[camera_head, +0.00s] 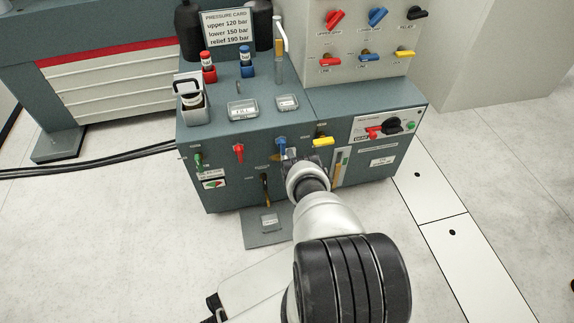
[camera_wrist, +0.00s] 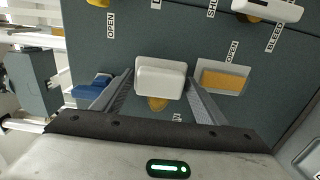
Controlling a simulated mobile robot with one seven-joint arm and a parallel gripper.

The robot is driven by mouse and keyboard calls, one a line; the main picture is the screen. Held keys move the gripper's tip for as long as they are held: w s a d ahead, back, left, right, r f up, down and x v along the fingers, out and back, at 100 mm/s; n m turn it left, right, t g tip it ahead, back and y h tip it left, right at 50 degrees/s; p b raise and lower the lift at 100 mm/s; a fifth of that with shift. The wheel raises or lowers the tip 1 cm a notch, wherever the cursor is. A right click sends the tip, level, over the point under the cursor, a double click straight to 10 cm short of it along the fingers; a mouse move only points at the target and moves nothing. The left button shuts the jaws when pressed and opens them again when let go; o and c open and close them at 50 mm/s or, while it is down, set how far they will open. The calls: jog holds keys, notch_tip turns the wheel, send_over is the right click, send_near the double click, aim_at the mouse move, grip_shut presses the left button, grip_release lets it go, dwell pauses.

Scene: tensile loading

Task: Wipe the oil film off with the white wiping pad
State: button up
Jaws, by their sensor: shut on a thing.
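My gripper (camera_wrist: 160,88) is shut on the white wiping pad (camera_wrist: 161,72), which sits between its two fingers in the wrist view. The pad is in front of the teal cabinet face (camera_wrist: 125,40); I cannot tell whether it touches it. An amber patch (camera_wrist: 158,104), which looks like the oil film, shows at the pad's lower edge and is partly hidden by it. In the head view my gripper (camera_head: 289,157) is at the front face of the cabinet (camera_head: 225,150), and the pad cannot be made out there.
A pale plate with an amber window (camera_wrist: 222,77) is right of the pad. A blue handle (camera_wrist: 92,87) is left of the fingers. In the head view, red (camera_head: 238,152) and yellow (camera_head: 322,142) handles stick out nearby. A grey plate (camera_head: 262,238) lies on the floor below.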

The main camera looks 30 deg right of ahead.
jog(key=shift+w+a+r, duration=0.1)
jog(key=shift+w+a, duration=0.2)
jog(key=shift+a, duration=0.5)
jog(key=shift+w+a+f, duration=0.1)
jog(key=shift+w+a, duration=0.15)
jog(key=shift+a, duration=0.6)
jog(key=shift+w+a+r, duration=0.1)
jog(key=shift+w+a, duration=0.2)
jog(key=shift+a, duration=0.5)
jog(key=shift+w+a, duration=0.2)
jog(key=shift+a, duration=0.6)
jog(key=shift+w+a, duration=0.2)
jog(key=shift+a, duration=0.6)
jog(key=shift+s, duration=0.1)
